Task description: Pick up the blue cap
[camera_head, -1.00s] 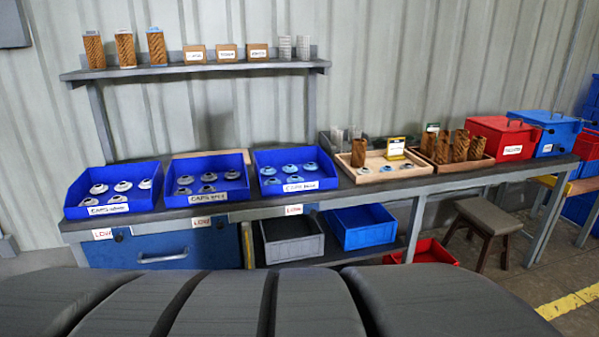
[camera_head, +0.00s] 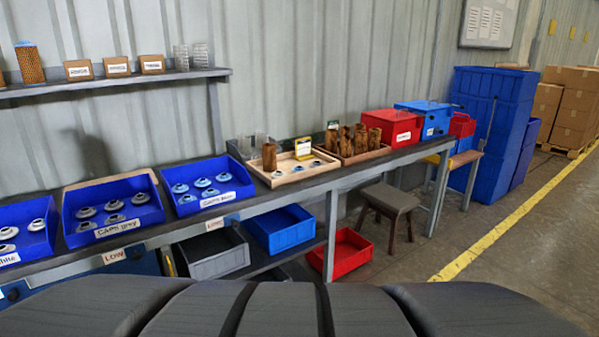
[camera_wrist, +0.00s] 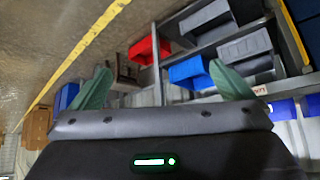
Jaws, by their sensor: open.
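Several blue caps (camera_head: 203,183) lie in a blue bin (camera_head: 187,208) on the bench, left of centre in the head view. The bin's front label reads "CAPS" and a second word too blurred to read. My gripper (camera_wrist: 163,84) shows in the wrist view with its two green fingers wide apart and nothing between them. It is well away from the bench and the caps. No cap can be made out in the wrist view.
Bins of grey caps (camera_head: 114,206) and white caps (camera_head: 8,233) stand to the left. A wooden tray (camera_head: 272,182) with a cartridge and small caps stands to the right. A stool (camera_head: 388,203) and red bin (camera_head: 341,252) are by the bench. The floor right of the yellow line is clear.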

